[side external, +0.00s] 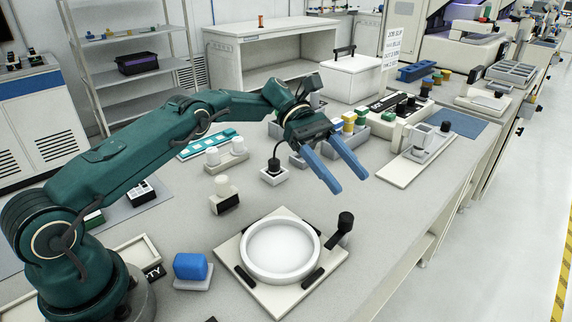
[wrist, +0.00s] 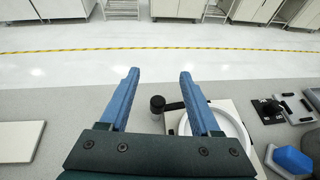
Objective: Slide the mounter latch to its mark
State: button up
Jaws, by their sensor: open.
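The mounter is a pale square plate (side external: 268,299) with a white round ring (side external: 246,262) on it. A black lever with a round knob (side external: 346,221) stands at the plate's right corner; I take it to be the latch. Dark bars lie on the plate beside the ring; I cannot tell which is the mark. My gripper (side external: 350,183) is open and empty, apart from the lever, above the table behind the knob in the side view. In the wrist view my gripper (wrist: 159,72) has the black knob (wrist: 157,103) showing between its blue fingers, and the ring (wrist: 243,135) partly behind the right finger.
A blue block (side external: 190,266) on a small base sits left of the mounter. Small fixtures with white knobs (side external: 224,188) and a black-knobbed one (side external: 274,172) stand behind it. A pale board (side external: 400,172) lies at right. Table right of the mounter is clear.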

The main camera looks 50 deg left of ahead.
aim_at(347, 216)
jog(key=f+n+t, duration=0.2)
jog(key=s+a+f+n+t, duration=0.1)
jog(key=f+n+t, duration=0.1)
jog(key=s+f+n+t, duration=0.1)
jog(key=f+n+t, duration=0.1)
jog(key=shift+a+f+t+y, duration=0.1)
jog(key=shift+a+t+y, duration=0.2)
jog(key=shift+a+y, duration=0.1)
jog(key=shift+s+d+f, duration=0.1)
jog(key=shift+d+f, duration=0.25)
jog(key=shift+d, duration=0.15)
jog(key=shift+x, duration=2.05)
grip_shut()
